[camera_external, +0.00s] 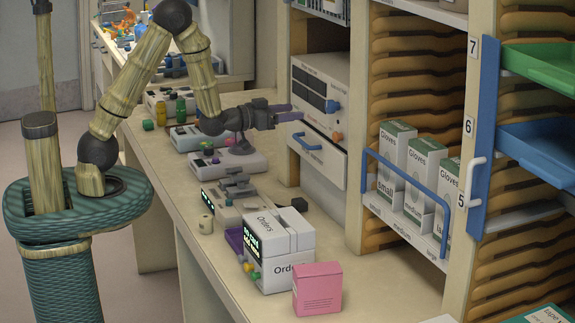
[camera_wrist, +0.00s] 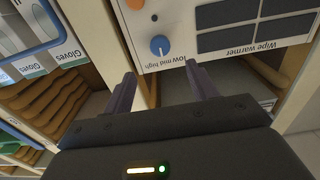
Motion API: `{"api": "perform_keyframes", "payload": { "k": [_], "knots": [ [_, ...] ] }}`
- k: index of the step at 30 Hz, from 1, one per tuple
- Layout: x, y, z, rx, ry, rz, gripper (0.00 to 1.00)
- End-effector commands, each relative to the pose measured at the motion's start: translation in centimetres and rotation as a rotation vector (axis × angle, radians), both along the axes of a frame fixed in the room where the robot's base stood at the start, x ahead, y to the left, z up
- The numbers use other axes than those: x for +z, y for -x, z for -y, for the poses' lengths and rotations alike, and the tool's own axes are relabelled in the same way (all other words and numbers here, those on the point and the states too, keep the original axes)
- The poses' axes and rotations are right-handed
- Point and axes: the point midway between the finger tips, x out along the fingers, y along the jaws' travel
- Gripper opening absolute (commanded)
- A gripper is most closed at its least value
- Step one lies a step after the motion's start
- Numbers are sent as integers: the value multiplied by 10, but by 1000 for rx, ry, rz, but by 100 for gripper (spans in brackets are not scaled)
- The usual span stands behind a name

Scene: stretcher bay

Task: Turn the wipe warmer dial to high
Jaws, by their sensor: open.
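The wipe warmer (camera_external: 311,70) is a pale box with dark panels in the shelf unit at the centre. Its front shows upside down in the wrist view (camera_wrist: 228,53), with the name readable. Its blue dial (camera_wrist: 160,45) sits beside the words low, mid and high; it also shows in the external view (camera_external: 332,106). A pale mark on the dial faces the words, but I cannot tell exactly which one. My gripper (camera_wrist: 160,76) is open and empty, its fingers short of the dial and apart from it. In the external view my gripper (camera_external: 290,112) points right toward the warmer.
An orange knob (camera_external: 337,137) and a blue handle (camera_external: 307,148) are below the dial. Glove boxes (camera_external: 418,181) behind a blue rail stand to the right. Several devices and an Orders box (camera_external: 283,282) crowd the counter below.

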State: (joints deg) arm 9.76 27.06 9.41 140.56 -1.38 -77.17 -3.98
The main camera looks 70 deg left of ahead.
Motion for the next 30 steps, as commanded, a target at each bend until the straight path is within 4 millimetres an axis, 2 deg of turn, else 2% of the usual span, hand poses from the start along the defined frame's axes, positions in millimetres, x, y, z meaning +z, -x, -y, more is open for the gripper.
{"api": "perform_keyframes", "payload": {
  "k": [9, 18, 23, 30],
  "knots": [
    [3, -53, 0, 0, -2, 0, 58],
    [3, -96, 0, 1, 0, 1, 58],
    [1, -107, 0, 1, 0, 0, 58],
    [0, -108, 0, 1, 0, 0, 58]
  ]
}}
